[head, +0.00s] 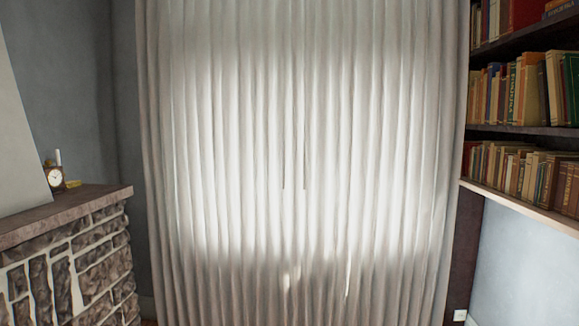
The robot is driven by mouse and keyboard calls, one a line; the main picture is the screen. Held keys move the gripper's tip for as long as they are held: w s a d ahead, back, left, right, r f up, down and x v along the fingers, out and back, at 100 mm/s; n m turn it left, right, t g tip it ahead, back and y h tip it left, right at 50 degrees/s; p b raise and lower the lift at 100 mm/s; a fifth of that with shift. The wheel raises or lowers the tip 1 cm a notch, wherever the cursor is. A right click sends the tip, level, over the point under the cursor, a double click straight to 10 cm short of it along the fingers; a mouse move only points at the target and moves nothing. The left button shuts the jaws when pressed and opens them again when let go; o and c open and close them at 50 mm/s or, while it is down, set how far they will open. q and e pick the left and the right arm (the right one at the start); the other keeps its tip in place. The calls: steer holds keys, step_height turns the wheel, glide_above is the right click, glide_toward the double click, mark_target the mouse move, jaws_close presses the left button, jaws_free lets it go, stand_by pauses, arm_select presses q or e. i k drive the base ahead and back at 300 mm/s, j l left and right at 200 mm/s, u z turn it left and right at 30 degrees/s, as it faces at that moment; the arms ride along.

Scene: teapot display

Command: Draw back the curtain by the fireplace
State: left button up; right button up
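A pale grey-white pleated curtain (230,130) fills the middle of the head view and hangs closed, from above the top edge down past the bottom edge. Light glows through its centre. Two thin dark cords or rods (305,120) hang near its middle, ending a little below mid-height. The stone fireplace (75,265) with its dark mantel (75,210) stands at the lower left, to the left of the curtain. Neither of my grippers shows in this view.
A small clock (55,177) and a white candle-like object (58,157) stand on the mantel. Bookshelves (530,131) full of books line the right side, close to the curtain's right edge. A wall socket (460,315) sits low at the right.

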mark_target(288, 153)
steer(key=i+l, duration=0.1)
steer(key=i, duration=0.9)
